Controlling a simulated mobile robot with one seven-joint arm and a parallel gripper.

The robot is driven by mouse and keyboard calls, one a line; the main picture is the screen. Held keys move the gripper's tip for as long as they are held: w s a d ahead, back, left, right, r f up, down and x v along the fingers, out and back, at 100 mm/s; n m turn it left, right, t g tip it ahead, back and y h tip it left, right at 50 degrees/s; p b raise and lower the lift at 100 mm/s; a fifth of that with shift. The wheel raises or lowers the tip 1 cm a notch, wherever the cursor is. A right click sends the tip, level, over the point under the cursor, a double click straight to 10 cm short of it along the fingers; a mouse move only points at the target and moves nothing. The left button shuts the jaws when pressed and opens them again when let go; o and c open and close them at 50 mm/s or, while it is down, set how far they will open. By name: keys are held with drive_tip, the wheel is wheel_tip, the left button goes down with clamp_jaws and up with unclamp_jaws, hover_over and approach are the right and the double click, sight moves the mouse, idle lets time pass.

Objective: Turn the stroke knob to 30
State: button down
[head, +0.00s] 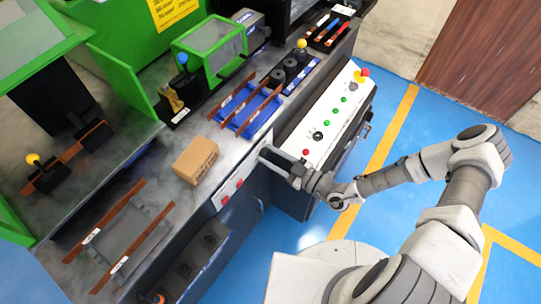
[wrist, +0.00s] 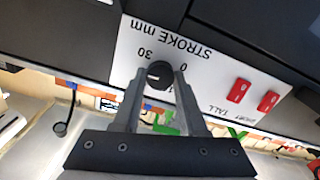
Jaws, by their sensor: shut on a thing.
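The black stroke knob (wrist: 160,73) sits on a white panel (wrist: 207,62) printed "STROKE mm", seen upside down in the wrist view. The number 30 shows beside the knob on one side and 0 on the other; another mark is partly covered by a finger. My gripper (wrist: 158,80) has one finger on each side of the knob and is shut on it. A small pale mark shows on the knob, but its exact setting is hard to read. In the head view my gripper (head: 276,158) is at the bench's front face, and the knob is hidden.
Two red buttons (wrist: 238,91) labelled TALL and SHORT are beside the knob on the same panel. A white control box (head: 327,118) with buttons stands right of my gripper. A cardboard box (head: 195,160) and a blue tray (head: 245,110) are on the bench. Blue floor is open in front.

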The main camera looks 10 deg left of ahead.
drive_tip(key=m, duration=0.6)
drive_tip(key=shift+m, duration=0.4)
idle(0.3)
drive_tip(key=shift+c, duration=2.3)
unclamp_jaws()
drive_tip(key=v, duration=1.7)
drive_tip(key=shift+d+p, duration=0.25)
drive_tip(key=shift+p, duration=0.05)
